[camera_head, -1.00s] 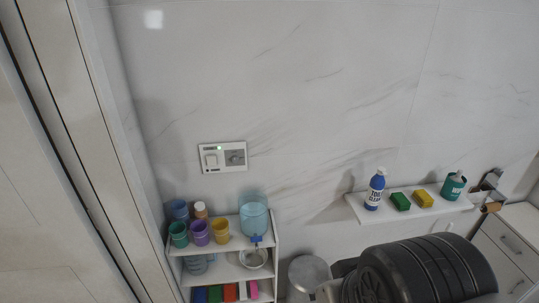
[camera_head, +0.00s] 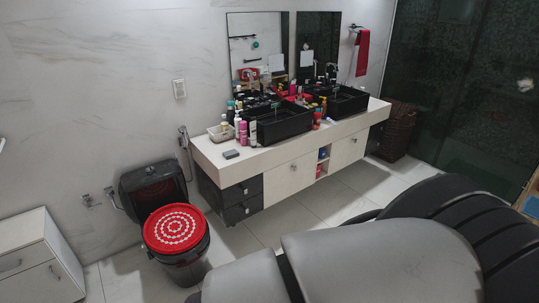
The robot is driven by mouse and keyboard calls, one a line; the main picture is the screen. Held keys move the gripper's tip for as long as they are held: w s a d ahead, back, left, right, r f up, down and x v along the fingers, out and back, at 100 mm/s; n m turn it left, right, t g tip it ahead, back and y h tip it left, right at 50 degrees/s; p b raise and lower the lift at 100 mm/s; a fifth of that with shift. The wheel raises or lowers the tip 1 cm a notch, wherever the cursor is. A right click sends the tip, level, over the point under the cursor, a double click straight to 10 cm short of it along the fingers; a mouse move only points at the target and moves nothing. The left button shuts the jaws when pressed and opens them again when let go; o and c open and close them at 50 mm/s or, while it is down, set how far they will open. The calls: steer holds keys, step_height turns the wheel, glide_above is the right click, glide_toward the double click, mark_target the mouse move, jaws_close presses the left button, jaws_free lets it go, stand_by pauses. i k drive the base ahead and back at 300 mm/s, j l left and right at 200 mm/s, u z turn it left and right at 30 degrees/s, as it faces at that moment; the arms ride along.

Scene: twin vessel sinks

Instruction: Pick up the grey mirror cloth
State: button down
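A small grey folded item (camera_head: 231,154), which looks like the grey mirror cloth, lies flat on the left end of the white vanity counter (camera_head: 212,156). It is too small to tell its texture. It lies in front of a light tray (camera_head: 221,134) and left of several bottles. My gripper is not in view; only large grey and black parts of my own arm fill the bottom right, well in front of the counter. Nothing covers the grey item.
Two black vessel sinks (camera_head: 284,124) (camera_head: 345,102) stand on the counter among bottles, below two mirrors (camera_head: 257,47). A toilet with a red lid cover (camera_head: 175,229) stands left of the vanity. A white cabinet (camera_head: 38,258) is at far left. Tiled floor (camera_head: 277,227) before the vanity is open.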

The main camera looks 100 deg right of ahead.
mark_target(231, 154)
steer(key=z, duration=3.25)
steer(key=i+j+z, duration=0.15)
steer(key=i, duration=3.15)
steer(key=l, duration=0.1)
